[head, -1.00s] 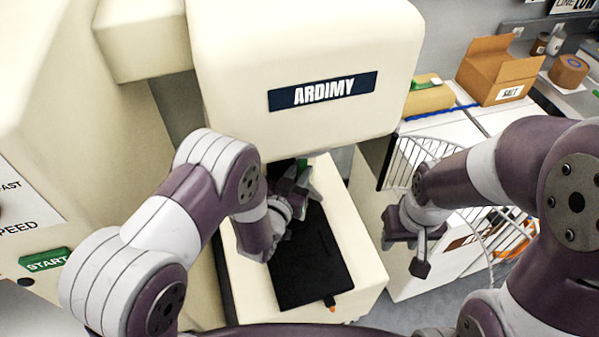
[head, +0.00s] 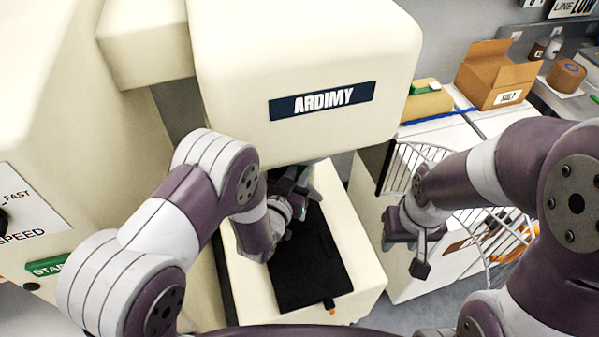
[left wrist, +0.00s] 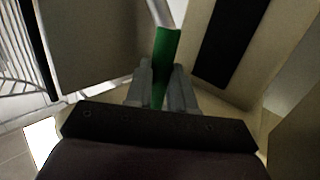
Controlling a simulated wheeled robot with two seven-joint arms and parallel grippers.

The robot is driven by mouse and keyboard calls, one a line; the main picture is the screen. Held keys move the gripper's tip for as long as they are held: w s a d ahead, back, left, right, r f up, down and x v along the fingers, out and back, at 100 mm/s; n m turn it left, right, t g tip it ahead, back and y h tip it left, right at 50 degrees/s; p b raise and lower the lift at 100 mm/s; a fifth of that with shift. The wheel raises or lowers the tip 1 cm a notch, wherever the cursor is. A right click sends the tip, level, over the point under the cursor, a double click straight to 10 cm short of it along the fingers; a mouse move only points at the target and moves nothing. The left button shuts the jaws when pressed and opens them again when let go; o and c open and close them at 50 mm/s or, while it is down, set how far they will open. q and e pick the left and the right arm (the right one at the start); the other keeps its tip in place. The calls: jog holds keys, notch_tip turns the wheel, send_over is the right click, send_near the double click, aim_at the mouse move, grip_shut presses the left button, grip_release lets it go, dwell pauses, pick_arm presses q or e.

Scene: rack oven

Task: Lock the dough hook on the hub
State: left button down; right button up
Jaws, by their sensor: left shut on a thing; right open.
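The cream mixer head (head: 300,45) with the ARDIMY plate overhangs my left gripper (head: 292,185), and the hub is hidden under it. In the left wrist view, my left gripper (left wrist: 162,85) is shut on a green grip (left wrist: 165,52) with a pale metal rod (left wrist: 160,12) above it. I take this to be the dough hook; its curved part is not visible, and I cannot tell whether it is seated on the hub. My right gripper (head: 420,250) is open and empty, to the right of the mixer base (head: 357,275).
A black mat (head: 312,275) lies on the base below my left gripper. A wire guard or basket (head: 490,225) is behind my right arm. A SALT carton (head: 497,75) and other goods stand on white cabinets at back right. A green START button (head: 45,266) is at left.

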pick_arm(q)
jog(key=shift+r, duration=0.2)
dwell(0.4)
jog(key=n+y, duration=0.1)
jog(key=n+t+y, duration=0.1)
jog(key=y, duration=0.1)
jog(key=n+y, duration=0.1)
jog(key=shift+s+d+y+b, duration=0.1)
jog(key=shift+d+y+b, duration=0.15)
jog(key=shift+y+b, duration=0.15)
jog(key=n+y, duration=0.1)
jog(key=y, duration=0.1)
jog(key=n+y+b, duration=0.1)
jog(key=n+y, duration=0.1)
jog(key=shift+d+f+n+y, duration=0.1)
jog(key=shift+d+n+y, duration=0.2)
jog(key=shift+d+y, duration=0.1)
jog(key=c, duration=0.9)
grip_release()
jog(key=shift+a, duration=0.1)
